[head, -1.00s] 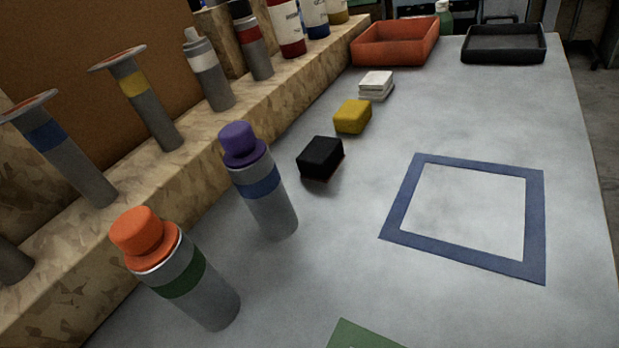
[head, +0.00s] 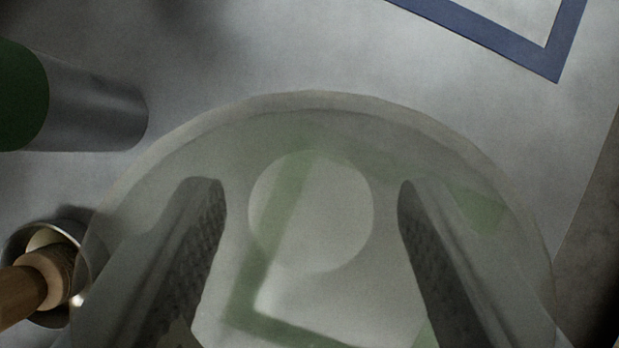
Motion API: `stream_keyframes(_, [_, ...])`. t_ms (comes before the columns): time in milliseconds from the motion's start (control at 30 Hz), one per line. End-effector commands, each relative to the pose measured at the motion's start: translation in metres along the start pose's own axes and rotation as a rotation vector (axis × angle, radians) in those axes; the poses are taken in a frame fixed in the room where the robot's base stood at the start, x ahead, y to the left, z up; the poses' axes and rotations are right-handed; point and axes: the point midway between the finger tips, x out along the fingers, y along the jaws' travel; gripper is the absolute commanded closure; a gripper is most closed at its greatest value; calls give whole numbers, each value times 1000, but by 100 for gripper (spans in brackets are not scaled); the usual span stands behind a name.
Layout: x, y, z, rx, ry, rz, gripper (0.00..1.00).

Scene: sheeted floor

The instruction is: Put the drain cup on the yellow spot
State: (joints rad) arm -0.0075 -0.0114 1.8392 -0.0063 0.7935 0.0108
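A wide, translucent round cup (head: 320,122) fills the lower middle of the head view, seen from above. It looks like the drain cup. A paler circle shows at its middle. My gripper (head: 312,192) is over it with its two fingers well apart, one on each side of that circle. I see nothing pinched between the tips, and I cannot tell whether the fingers touch the cup's walls. The cup's lower part runs out of the picture. No yellow spot shows in the view.

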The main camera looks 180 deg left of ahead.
Motion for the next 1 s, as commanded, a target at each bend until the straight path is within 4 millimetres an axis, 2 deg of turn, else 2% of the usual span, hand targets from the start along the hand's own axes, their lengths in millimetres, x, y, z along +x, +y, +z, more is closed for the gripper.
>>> stream_keyframes(533, [47, 0, 27, 0, -1, 0, 71])
stream_keyframes(933, [52, 0, 30, 0, 1, 0, 71])
stream_keyframes(967, [52, 0, 30, 0, 1, 0, 47])
stream_keyframes(1000, [52, 0, 30, 0, 1, 0, 39])
